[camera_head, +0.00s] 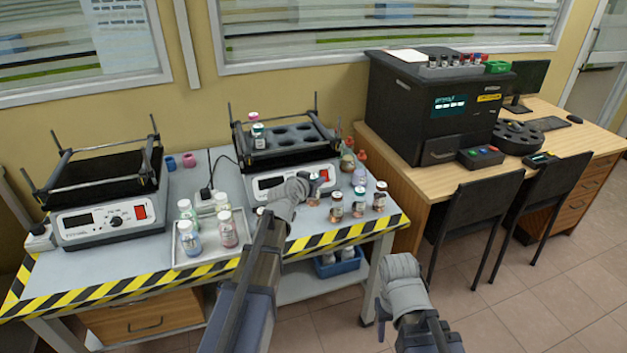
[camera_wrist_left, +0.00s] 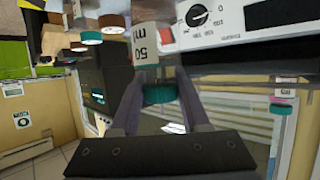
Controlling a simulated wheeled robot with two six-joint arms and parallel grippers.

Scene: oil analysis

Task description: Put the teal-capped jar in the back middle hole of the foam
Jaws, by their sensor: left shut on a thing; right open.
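The teal-capped jar (camera_wrist_left: 160,93) is between the fingers of my left gripper (camera_wrist_left: 157,80) in the left wrist view, with a white "50 ml" label. In the head view my left gripper (camera_head: 312,183) is in front of the right shaker, above the table's bottles, and mostly hides the jar. The dark foam (camera_head: 290,139) lies on that shaker, with several round holes. A pink-capped jar (camera_head: 253,117) and another teal-capped jar (camera_head: 259,138) stand at its left side. The back middle hole looks empty. My right gripper (camera_head: 381,318) is open, low in front of the table.
Several brown bottles (camera_head: 337,207) stand right of my left gripper. A metal tray (camera_head: 205,254) with several jars is to the left. The shaker's corner posts (camera_head: 316,103) rise around the foam. A second shaker (camera_head: 108,220) stands at far left.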

